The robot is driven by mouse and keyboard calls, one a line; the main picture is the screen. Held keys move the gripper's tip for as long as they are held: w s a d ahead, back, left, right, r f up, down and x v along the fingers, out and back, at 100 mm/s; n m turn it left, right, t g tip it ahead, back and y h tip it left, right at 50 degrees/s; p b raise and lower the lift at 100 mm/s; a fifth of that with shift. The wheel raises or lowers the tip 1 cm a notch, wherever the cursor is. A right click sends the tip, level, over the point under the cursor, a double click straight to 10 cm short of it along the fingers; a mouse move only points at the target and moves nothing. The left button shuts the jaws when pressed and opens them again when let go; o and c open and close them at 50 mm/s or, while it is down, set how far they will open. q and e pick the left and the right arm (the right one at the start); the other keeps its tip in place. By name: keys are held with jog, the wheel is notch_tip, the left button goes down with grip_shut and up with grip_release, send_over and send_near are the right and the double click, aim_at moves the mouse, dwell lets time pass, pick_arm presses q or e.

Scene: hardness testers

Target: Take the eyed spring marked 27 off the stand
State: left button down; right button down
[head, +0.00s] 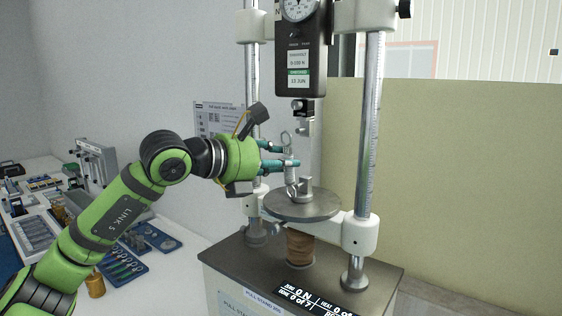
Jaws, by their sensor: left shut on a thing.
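The test stand (370,120) has two upright columns, a round plate (302,205) and a force gauge (300,50) on top. A slim metal eyed spring (288,140) stands nearly upright above the plate, its upper eye showing below the gauge's hook fitting (303,108). Its lower end is close to the fitting (305,188) on the plate; I cannot tell whether either eye is hooked. The number 27 is not readable. My left gripper (287,161) reaches in from the left, its teal fingers shut on the spring's middle. My right gripper is out of view.
A white bench at left holds a blue tray (122,266) of small parts, a grey fixture (97,160) and a brass cylinder (95,285). A printed sheet (212,118) stands behind my left arm. A yellowish panel (460,180) closes off the right.

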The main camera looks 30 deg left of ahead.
pick_arm(q)
jog(key=shift+s, duration=0.15)
jog(key=shift+s+a+b, duration=0.25)
jog(key=shift+s+b, duration=0.7)
jog(key=shift+s, duration=0.45)
jog(key=shift+s+a+b, duration=0.2)
jog(key=shift+s+b, duration=0.7)
jog(key=shift+s, duration=0.5)
